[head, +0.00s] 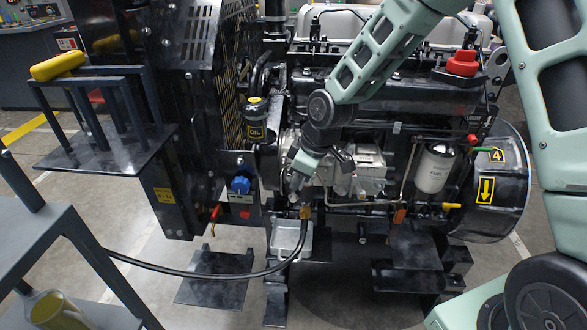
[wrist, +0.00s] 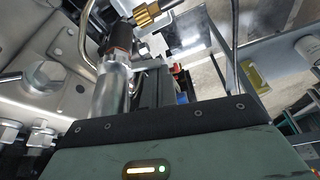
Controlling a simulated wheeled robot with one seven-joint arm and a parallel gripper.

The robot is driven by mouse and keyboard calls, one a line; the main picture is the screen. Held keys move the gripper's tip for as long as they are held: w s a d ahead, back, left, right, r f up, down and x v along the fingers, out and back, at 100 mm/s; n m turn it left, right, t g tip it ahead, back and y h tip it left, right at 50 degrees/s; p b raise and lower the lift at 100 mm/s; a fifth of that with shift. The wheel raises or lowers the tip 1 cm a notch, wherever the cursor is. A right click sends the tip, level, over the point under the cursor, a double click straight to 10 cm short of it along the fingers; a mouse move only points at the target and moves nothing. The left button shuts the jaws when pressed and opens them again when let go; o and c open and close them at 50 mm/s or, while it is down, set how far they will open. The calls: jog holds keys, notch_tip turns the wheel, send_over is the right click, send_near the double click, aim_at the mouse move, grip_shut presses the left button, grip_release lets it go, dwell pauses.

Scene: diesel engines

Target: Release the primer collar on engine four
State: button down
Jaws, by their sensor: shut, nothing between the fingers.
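Engine four, the black diesel block (head: 430,100) with a yellow "4" tag (head: 496,155) at its right end, fills the middle of the head view. My gripper (head: 299,174) is shut and empty, pointing down at the engine's lower left front. In the wrist view, a bright metal cylinder with a dark, red-tinged collar (wrist: 120,38) stands just beyond my gripper body. I take this for the primer; I cannot tell if my fingertips touch it. A brass knurled fitting (wrist: 147,14) is beside it. In the head view my wrist and gripper hide the collar.
A black hose (head: 190,273) runs from the left to a brass fitting (head: 305,211) below my gripper, above a clear tray (head: 290,240). A white fuel filter (head: 435,168) is at right.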

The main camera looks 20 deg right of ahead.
jog(key=d+n+g+p, duration=0.1)
jog(key=n+p, duration=0.2)
jog(key=p, duration=0.1)
jog(key=s+d+n+g+p, duration=0.1)
jog(key=d+n+p, duration=0.1)
jog(key=n+p, duration=0.2)
jog(key=d+n+g+p, duration=0.1)
jog(key=d+n+p, duration=0.1)
jog(key=n+p, duration=0.2)
jog(key=shift+s+y, duration=0.3)
jog(key=shift+d, duration=0.15)
dwell(0.4)
